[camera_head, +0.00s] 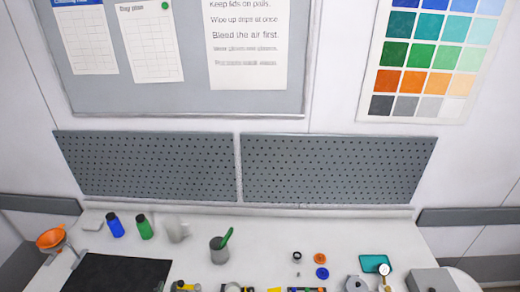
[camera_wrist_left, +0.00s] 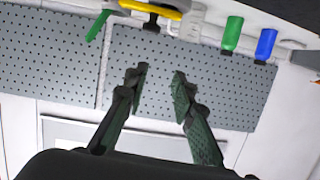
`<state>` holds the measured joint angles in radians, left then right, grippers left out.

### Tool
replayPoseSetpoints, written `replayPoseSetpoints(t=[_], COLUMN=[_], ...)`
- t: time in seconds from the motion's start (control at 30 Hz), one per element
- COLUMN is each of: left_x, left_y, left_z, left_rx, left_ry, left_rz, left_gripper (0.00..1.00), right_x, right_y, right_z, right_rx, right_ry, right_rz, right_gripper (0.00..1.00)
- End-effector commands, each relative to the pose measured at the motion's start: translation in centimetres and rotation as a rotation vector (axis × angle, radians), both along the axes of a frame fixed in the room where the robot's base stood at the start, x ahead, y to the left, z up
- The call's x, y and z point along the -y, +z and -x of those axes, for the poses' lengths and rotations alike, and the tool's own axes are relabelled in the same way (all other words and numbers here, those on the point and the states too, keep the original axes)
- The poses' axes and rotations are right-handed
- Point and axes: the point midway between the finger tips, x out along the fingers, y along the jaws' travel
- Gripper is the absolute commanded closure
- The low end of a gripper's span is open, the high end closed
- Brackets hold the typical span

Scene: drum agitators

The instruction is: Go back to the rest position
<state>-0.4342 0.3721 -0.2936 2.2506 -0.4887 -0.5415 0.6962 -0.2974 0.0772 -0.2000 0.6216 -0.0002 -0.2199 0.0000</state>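My left gripper (camera_wrist_left: 158,86) shows in the left wrist view, its two dark fingers apart with nothing between them. It is open and empty. Behind the fingers is the grey pegboard (camera_wrist_left: 200,70); this view is upside down. I cannot make out either gripper in the head view. My right gripper is not in view.
The white bench holds a black mat (camera_head: 115,275), an orange funnel (camera_head: 50,238), blue (camera_head: 115,226) and green (camera_head: 144,228) bottles, a grey cup (camera_head: 219,250), a gauge (camera_head: 384,270) and a teal tray (camera_head: 375,263). The pegboard (camera_head: 330,170) stands behind.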

Motion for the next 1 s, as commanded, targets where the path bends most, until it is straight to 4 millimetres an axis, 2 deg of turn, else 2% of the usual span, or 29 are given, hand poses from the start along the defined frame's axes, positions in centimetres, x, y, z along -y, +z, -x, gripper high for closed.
replayPoseSetpoints(t=[0.13,0.2,0.3,0.5,0.8,1.0], left_x=[-3.6,-5.0,-5.9,-5.7,-3.8,-3.6], left_y=[-3.6,-6.0,-8.8,-12.3,-14.9,-20.8], left_z=[2.9,5.3,8.7,14.5,21.6,20.6], left_rx=[-0.184,-0.308,-0.474,-0.717,-0.980,-1.005], left_ry=[0.122,0.165,0.189,0.163,0.053,0.040], left_rz=[-0.023,-0.032,-0.043,-0.046,-0.032,-0.035], left_gripper=[0.76,0.76,0.76,0.76,0.76,0.76], right_x=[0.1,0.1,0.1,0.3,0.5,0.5], right_y=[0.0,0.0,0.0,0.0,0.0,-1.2], right_z=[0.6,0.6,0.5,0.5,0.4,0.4], right_rx=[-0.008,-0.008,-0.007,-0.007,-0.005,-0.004], right_ry=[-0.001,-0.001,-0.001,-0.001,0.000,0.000], right_rz=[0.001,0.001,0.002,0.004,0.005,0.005], right_gripper=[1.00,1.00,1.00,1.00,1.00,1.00])
